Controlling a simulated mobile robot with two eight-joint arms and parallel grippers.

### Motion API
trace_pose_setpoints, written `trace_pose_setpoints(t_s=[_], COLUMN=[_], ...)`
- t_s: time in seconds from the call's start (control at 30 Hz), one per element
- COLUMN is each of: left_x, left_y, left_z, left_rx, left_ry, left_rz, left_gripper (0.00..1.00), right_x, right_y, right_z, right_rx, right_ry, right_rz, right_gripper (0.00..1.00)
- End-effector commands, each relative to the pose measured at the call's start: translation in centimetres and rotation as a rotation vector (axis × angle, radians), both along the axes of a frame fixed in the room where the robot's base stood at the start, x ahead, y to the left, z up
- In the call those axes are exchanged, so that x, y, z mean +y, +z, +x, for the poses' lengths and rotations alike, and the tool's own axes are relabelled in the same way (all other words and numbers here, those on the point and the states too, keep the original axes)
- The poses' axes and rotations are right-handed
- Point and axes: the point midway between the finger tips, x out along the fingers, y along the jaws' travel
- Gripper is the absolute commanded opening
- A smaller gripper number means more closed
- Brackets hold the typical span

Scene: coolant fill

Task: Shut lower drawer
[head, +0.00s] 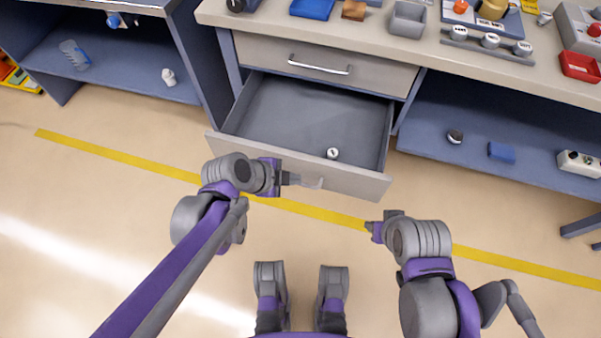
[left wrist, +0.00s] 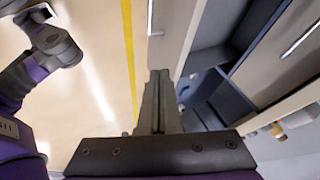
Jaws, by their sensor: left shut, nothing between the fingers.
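The lower drawer (head: 262,110) is pulled well out from under the workbench. It holds one small white round item (head: 333,153) near its front. Its front panel (head: 355,183) faces me. My left gripper (head: 298,180) is shut and empty, with its fingers at the outer face of the front panel by the handle. I cannot tell whether they touch it. In the left wrist view the shut fingers (left wrist: 158,95) point toward the drawer front (left wrist: 178,35). My right gripper (head: 372,228) is off to the right, in front of the bench and away from the drawer; its fingers are too small to read.
The upper drawer (head: 280,62) is closed, with a bar handle. The worktop (head: 270,20) carries trays, knobs and containers. A blue lower shelf (head: 480,115) at the right holds a few small items. The floor (head: 90,200) in front is clear, crossed by a yellow line.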

Motion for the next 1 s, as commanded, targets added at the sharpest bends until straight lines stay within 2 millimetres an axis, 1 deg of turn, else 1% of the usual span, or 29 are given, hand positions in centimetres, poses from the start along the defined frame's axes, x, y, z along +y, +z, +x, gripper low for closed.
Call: trace_pose_setpoints(t_s=[0.03,0.3,0.43,0.53,0.7,0.8,1.0], left_x=[-0.5,-3.3,-4.5,-4.8,-5.2,-5.3,-5.3], left_y=[-0.9,-5.7,-7.7,-7.2,-7.1,-7.1,-7.0], left_z=[0.3,2.3,3.2,4.9,6.4,6.8,6.9], left_rx=[0.001,0.002,0.002,0.001,0.002,0.002,0.002], left_ry=[-0.003,-0.002,-0.001,0.002,0.002,0.002,0.002], left_rz=[0.000,0.001,0.001,0.001,0.001,0.001,0.001], left_gripper=[0.00,0.00,0.00,0.00,0.00,0.00,0.00], right_x=[0.0,0.0,0.0,0.0,0.0,0.0,0.0], right_y=[-0.6,-3.3,-4.3,-4.4,-4.7,-4.7,-4.7], right_z=[0.0,0.3,0.4,0.4,0.5,0.5,0.5], right_rx=[0.002,0.011,0.015,0.015,0.016,0.016,0.016], right_ry=[0.000,0.000,0.000,0.000,0.000,0.000,0.000], right_rz=[0.000,0.000,0.000,0.000,0.000,0.000,0.000], right_gripper=[0.45,0.45,0.45,0.45,0.45,0.45,0.45])
